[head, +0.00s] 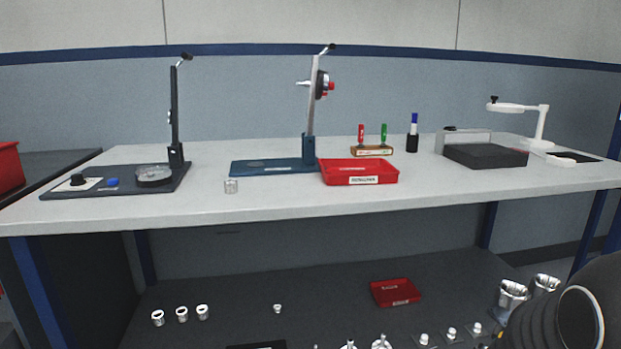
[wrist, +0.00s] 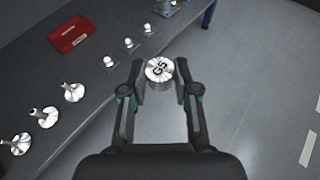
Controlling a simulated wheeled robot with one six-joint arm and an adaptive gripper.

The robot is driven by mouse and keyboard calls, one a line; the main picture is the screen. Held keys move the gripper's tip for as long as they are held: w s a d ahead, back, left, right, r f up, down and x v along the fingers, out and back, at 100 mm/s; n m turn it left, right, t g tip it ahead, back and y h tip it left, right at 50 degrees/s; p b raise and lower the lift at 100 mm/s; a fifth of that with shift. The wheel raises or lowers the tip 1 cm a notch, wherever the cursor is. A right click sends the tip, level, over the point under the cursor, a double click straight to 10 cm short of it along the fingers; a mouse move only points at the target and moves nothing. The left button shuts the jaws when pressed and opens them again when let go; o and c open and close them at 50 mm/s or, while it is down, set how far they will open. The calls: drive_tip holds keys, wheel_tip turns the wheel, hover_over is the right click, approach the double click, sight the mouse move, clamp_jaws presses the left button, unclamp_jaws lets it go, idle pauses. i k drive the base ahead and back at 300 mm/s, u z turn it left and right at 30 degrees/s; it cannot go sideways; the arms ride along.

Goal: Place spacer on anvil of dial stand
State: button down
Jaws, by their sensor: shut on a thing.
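My gripper (wrist: 159,66) is shut on a round silver metal piece (wrist: 158,73) with a flat top marked "G5", in the wrist view. I take this piece to be the spacer. It is held beyond the edge of a dark low surface, with grey floor below. The dial stand (head: 312,112) is on the white bench in the head view, with a blue base (head: 275,168), a pale post and a dial with red parts. A faint round patch on the left of its base may be the anvil (head: 256,163). Nothing is seen on it.
A small clear cylinder (head: 231,186) stands before the blue base, and a red tray (head: 360,173) is at its right. A dark stand (head: 174,115) is at the left. The lower shelf (head: 240,295) bears metal parts and another red tray (head: 395,293).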

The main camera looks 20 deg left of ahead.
sight(257, 164)
drive_tip(key=u, duration=1.7)
